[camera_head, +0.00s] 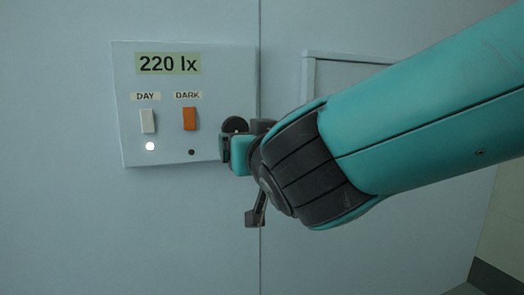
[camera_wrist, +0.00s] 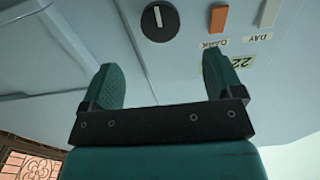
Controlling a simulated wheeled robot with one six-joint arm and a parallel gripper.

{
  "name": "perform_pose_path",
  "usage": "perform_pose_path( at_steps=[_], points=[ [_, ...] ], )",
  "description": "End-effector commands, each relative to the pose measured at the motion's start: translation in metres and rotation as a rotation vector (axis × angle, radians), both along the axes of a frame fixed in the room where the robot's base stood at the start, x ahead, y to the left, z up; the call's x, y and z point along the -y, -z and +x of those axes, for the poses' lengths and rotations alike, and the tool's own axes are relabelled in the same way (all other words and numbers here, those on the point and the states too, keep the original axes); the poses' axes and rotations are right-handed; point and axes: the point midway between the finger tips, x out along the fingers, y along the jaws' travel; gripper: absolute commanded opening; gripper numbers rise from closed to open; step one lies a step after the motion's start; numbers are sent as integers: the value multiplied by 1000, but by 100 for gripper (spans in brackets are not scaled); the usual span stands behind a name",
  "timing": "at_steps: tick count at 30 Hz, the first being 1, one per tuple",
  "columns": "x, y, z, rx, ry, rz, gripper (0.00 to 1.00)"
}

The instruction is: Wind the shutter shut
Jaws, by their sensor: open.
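A black round knob (camera_wrist: 160,20) with a white pointer line is on the pale wall panel, seen at the top of the wrist view. In the head view a dark round shape, likely this knob (camera_head: 235,125), shows partly behind my gripper. My gripper (camera_wrist: 168,78) is open and empty, its two teal fingers apart and the knob beyond the gap between them. In the head view my gripper (camera_head: 238,152) is in front of the panel's right side, its fingers mostly hidden by the wrist. No shutter can be clearly made out.
The control panel (camera_head: 210,65) reads "220 lx". It has a white DAY switch (camera_head: 147,121) with a lit lamp (camera_head: 150,146) below, and an orange DARK switch (camera_head: 189,118) with an unlit lamp. A raised frame (camera_head: 307,80) is on the wall behind my arm.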

Motion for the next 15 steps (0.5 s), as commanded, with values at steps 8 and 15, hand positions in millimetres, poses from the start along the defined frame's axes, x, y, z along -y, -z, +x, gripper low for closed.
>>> perform_pose_path(
  at_steps=[8,15],
  points=[
    [13,1,-50,-1,-3,-1,86],
    [18,0,-62,0,0,0,86]
  ],
)
